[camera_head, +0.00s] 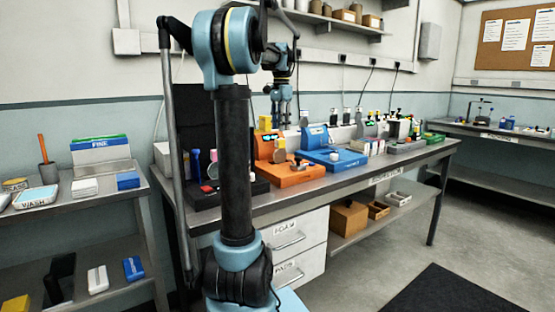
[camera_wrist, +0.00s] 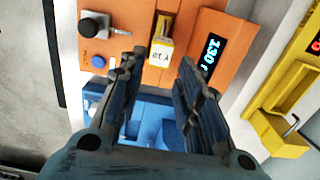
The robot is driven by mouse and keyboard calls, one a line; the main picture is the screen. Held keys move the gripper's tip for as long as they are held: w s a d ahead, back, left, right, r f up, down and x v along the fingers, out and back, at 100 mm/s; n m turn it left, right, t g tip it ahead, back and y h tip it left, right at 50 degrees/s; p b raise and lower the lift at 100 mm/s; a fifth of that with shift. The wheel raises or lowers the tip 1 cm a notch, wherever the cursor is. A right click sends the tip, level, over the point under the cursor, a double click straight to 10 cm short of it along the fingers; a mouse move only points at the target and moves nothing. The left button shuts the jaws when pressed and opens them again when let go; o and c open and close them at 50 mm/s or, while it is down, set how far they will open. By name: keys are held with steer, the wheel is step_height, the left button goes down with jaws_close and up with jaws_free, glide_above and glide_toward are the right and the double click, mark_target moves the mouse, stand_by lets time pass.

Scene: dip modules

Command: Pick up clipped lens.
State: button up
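My gripper (camera_wrist: 158,68) is open in the wrist view, its two dark fingers apart over an orange module (camera_wrist: 110,16). A small yellow piece with a white label (camera_wrist: 161,50) stands on that module, between and just beyond the fingertips. I see nothing held. I cannot tell whether this labelled piece is the clipped lens.
The orange module carries a dark knob (camera_wrist: 94,25), a blue button (camera_wrist: 99,61) and a lit display (camera_wrist: 209,56). A blue module (camera_wrist: 150,113) lies below the fingers and a yellow one (camera_wrist: 266,105) to the right. Bottles crowd the back of the long bench (camera_head: 400,160).

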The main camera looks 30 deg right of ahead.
glide_above(281, 154)
step_height(281, 154, down, 8)
steer(key=shift+w, duration=0.15)
steer(key=shift+w+f, duration=0.15)
steer(key=shift+f, duration=2.45)
jaws_close()
